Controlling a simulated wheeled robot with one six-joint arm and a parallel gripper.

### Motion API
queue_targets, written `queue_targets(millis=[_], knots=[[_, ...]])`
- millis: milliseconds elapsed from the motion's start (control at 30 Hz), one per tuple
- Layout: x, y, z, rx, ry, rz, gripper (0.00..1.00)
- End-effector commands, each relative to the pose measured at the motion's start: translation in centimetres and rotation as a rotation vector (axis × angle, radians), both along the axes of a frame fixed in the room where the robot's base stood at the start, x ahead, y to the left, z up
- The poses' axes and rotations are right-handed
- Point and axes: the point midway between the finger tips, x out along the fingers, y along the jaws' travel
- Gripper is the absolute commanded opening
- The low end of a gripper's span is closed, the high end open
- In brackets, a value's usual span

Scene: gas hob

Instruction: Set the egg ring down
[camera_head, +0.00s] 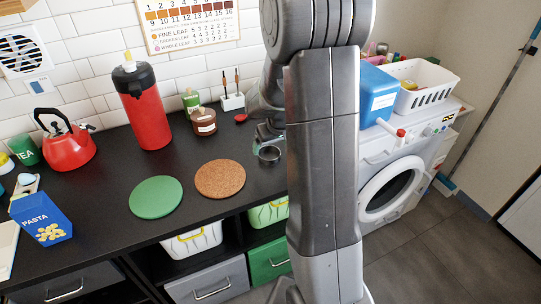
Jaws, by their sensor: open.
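A small dark metallic round thing (268,156), which looks like the egg ring, is at the right part of the black counter, just left of my arm. My gripper (267,141) is right above and behind it, partly hidden by my own arm. The gripper is open. I cannot tell whether the ring touches the counter or whether the fingers touch the ring.
A cork mat (220,179) and a green mat (155,197) lie left of the ring. A red flask (147,112), a red kettle (68,148), a brown jar (204,121) and a red spoon (241,117) are farther back. A pasta box (42,218) stands at left. A washing machine (400,175) is at right.

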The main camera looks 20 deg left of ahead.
Motion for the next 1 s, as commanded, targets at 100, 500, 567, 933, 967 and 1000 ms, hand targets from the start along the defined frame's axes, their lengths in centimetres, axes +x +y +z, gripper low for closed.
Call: queue_targets(millis=[100, 500, 567, 933, 967, 1000], knots=[[0.2, 0.3, -0.9, 0.0, 0.0, 0.001, 0.85], [2.0, 1.2, -3.7, -0.002, 0.002, -0.001, 0.85], [2.2, 1.5, -4.4, -0.002, 0.001, 0.0, 0.85], [2.5, 1.9, -5.7, 0.001, -0.001, 0.0, 0.85], [2.5, 1.9, -5.7, 0.001, -0.001, 0.0, 0.85], [2.5, 1.9, -5.7, 0.001, -0.001, 0.0, 0.85]])
